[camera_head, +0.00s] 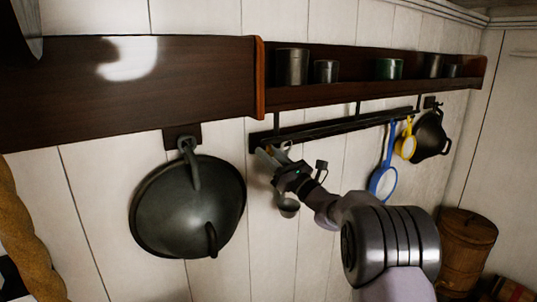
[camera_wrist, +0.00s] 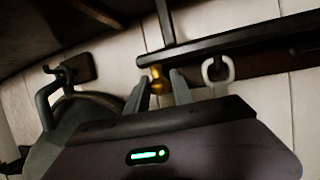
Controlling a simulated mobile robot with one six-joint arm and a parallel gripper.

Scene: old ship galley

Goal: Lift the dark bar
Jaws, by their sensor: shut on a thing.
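The dark bar (camera_head: 345,126) is a long rail hanging by hangers under the wall shelf in the head view. It crosses the upper right of the wrist view (camera_wrist: 245,37). My gripper (camera_head: 266,153) is at the bar's left end, just below it. In the wrist view, my gripper (camera_wrist: 160,77) has its two fingers either side of a small brass-coloured piece (camera_wrist: 157,80) at the bar's left end and is shut on it. I cannot tell whether this piece is fixed to the bar. The head view shows little of the grip.
A large dark pot (camera_head: 185,210) hangs on the wall to the left. A grey ladle (camera_head: 288,206), a blue pan (camera_head: 383,183), a yellow pan (camera_head: 405,147) and a black pan (camera_head: 430,136) hang below or beside the bar. The shelf (camera_head: 350,92) with several cans is close above.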

